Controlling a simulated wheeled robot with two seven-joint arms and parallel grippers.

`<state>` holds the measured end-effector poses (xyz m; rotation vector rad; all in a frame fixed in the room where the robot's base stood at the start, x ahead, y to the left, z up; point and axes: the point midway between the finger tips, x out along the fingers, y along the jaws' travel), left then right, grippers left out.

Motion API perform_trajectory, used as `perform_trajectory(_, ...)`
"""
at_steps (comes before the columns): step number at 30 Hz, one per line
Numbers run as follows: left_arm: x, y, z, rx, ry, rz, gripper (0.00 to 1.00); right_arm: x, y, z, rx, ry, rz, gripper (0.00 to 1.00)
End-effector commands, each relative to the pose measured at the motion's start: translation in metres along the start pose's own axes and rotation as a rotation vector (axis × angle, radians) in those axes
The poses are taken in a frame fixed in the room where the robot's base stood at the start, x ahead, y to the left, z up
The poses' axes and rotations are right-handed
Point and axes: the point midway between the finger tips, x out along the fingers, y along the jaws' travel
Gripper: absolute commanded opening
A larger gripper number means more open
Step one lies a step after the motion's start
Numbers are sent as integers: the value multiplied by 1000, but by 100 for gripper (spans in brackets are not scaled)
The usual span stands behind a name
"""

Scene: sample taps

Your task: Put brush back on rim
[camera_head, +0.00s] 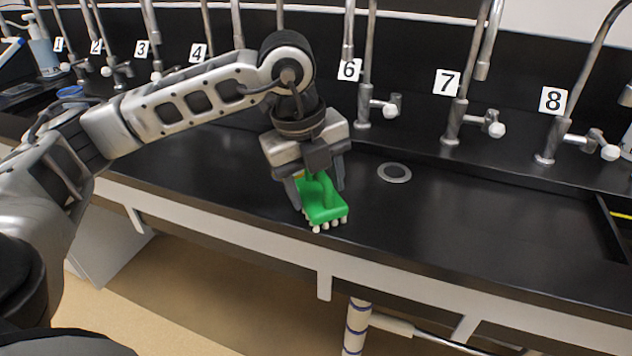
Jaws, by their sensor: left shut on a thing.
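The brush (326,207) is green with pale bristle tufts along its lower edge. My left gripper (320,190) points down and is shut on the brush, with one finger on each side of its upper part. The brush is over the front part of the black sink bench, near the front rim (420,255). I cannot tell whether the bristles touch the bench. The gripper hides the top of the brush. My right gripper is not in view.
Several metal taps with numbered cards stand along the back, including tap 6 (364,105), tap 7 (458,120) and tap 8 (560,140). A round drain (394,172) lies right of the brush. A soap bottle (42,48) stands far left. The bench on the right is clear.

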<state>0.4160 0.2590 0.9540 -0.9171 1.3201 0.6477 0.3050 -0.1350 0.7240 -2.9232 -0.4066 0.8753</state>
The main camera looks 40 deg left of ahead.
Motion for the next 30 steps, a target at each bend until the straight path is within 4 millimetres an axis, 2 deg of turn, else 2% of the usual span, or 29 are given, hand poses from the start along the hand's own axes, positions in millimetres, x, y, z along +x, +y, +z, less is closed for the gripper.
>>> perform_trajectory(1, 3, 1, 0, 0, 0, 0, 34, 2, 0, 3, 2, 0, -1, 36)
perform_trajectory(2, 2, 0, 0, 0, 0, 0, 61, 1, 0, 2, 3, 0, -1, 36)
perform_trajectory(3, 2, 0, 0, 0, 0, 0, 72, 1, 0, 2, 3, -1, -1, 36)
perform_trajectory(4, 2, 0, 0, 0, 0, 0, 77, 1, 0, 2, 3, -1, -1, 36)
perform_trajectory(11, 2, 0, 0, 0, 0, 0, 77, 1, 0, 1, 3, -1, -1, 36)
perform_trajectory(16, -8, -1, 0, 0, 0, -3, 77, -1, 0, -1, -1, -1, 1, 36)
perform_trajectory(30, -100, -2, 0, 0, -1, -4, 77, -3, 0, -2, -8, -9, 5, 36)
